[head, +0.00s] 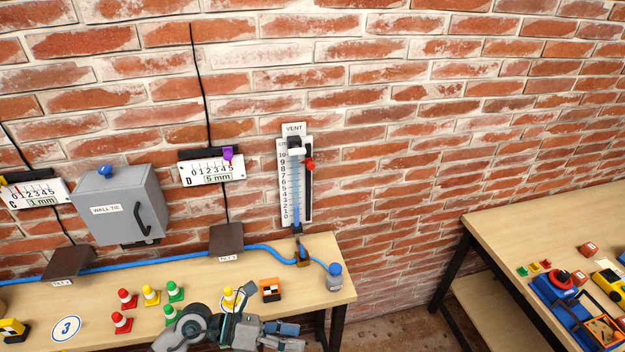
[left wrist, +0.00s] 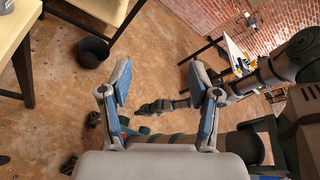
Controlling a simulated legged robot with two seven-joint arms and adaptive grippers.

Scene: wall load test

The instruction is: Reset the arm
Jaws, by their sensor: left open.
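My left gripper (head: 284,337) is at the bottom of the head view, at the front edge of the left table, with its arm folded in front of the table. In the left wrist view its two blue-padded fingers (left wrist: 161,88) stand wide apart with nothing between them. Beyond them is the floor. Another arm of mine (left wrist: 245,85) crosses the right of the left wrist view and ends in a small dark tip behind the fingers; its jaws are too small to read. No right gripper shows in the head view.
The left table (head: 345,292) holds several cones, an orange block (head: 270,290) and a blue-capped jar (head: 334,278). A grey wall box (head: 121,205) and a vent gauge (head: 294,185) hang above. A second table (head: 490,222) stands right. A black bin (left wrist: 92,52) is on the floor.

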